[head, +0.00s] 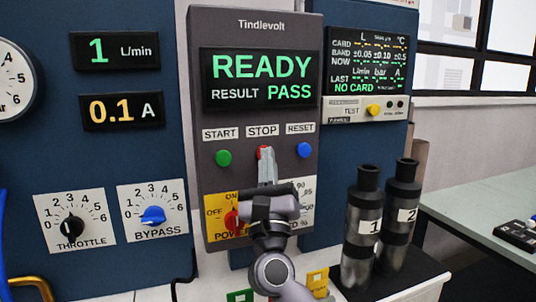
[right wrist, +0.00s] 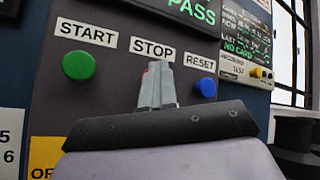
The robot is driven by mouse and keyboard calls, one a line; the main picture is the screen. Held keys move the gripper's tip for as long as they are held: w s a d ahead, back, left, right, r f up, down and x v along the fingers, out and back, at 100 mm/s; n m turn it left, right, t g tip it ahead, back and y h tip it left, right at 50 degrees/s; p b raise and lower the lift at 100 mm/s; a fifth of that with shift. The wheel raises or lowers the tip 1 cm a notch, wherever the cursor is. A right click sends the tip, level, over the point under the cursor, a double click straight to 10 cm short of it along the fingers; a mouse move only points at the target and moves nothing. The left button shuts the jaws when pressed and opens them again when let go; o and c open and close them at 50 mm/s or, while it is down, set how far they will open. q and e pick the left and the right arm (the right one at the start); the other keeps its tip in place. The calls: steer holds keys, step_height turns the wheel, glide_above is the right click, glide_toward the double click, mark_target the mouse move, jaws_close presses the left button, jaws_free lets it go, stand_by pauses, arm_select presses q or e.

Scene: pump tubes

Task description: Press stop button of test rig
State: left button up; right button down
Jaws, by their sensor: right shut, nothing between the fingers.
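The test rig is a dark grey Tindlevolt panel (head: 198,100) whose screen (head: 261,80) reads READY, RESULT PASS. Below it sit the green START button (head: 224,158), the red STOP button (head: 264,150) and the blue RESET button (head: 304,150). My right gripper (head: 266,158) is shut and empty, its fingertips in front of the STOP button and covering most of it. In the right wrist view, the fingertips (right wrist: 157,72) lie under the STOP label (right wrist: 152,48), with a bit of red at their upper left. Whether they touch the button I cannot tell. My left gripper is not in view.
A red power knob (head: 232,220) is just left of my right wrist. Two dark canisters labelled 1 (head: 364,215) and 2 (head: 401,200) stand to the right. Throttle (head: 72,228) and bypass (head: 153,216) dials are on the left. A pale table (head: 490,210) is at far right.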

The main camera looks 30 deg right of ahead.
steer(key=shift+d+r, duration=0.15)
steer(key=s, duration=0.1)
steer(key=s+a+p, duration=0.1)
steer(key=s, duration=0.3)
steer(key=shift+s+a+f, duration=0.25)
steer(key=shift+a, duration=0.1)
stand_by(0.8)
